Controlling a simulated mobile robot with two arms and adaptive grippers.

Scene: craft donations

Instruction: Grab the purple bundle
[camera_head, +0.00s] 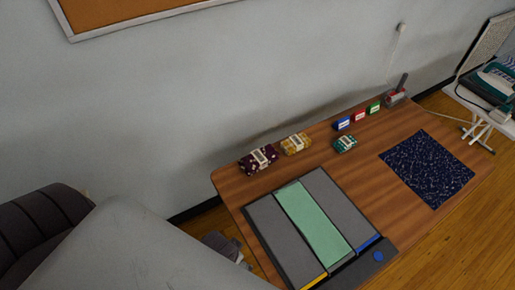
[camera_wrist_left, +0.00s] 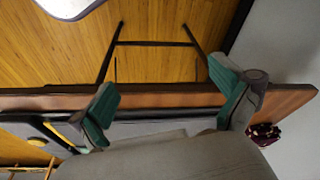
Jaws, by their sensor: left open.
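The purple bundle (camera_head: 258,160) is a dark purple patterned fabric with a pale band, lying near the back-left edge of the wooden table (camera_head: 400,145). It also shows at the right of the left wrist view (camera_wrist_left: 263,133), partly hidden behind my gripper. My left gripper (camera_wrist_left: 166,88) is open with nothing between its green-padded fingers. The table edge runs across behind the fingers, and the bundle is outside them, to the right. In the head view only a grey part of what seems to be this gripper shows left of the table. My right gripper is not in view.
A yellow bundle (camera_head: 295,144) lies right of the purple one, with a teal bundle (camera_head: 345,144) farther right. Small blue, red and green boxes stand behind. A grey board with a green strip (camera_head: 312,222) fills the front. A dark blue speckled cloth (camera_head: 427,168) lies right.

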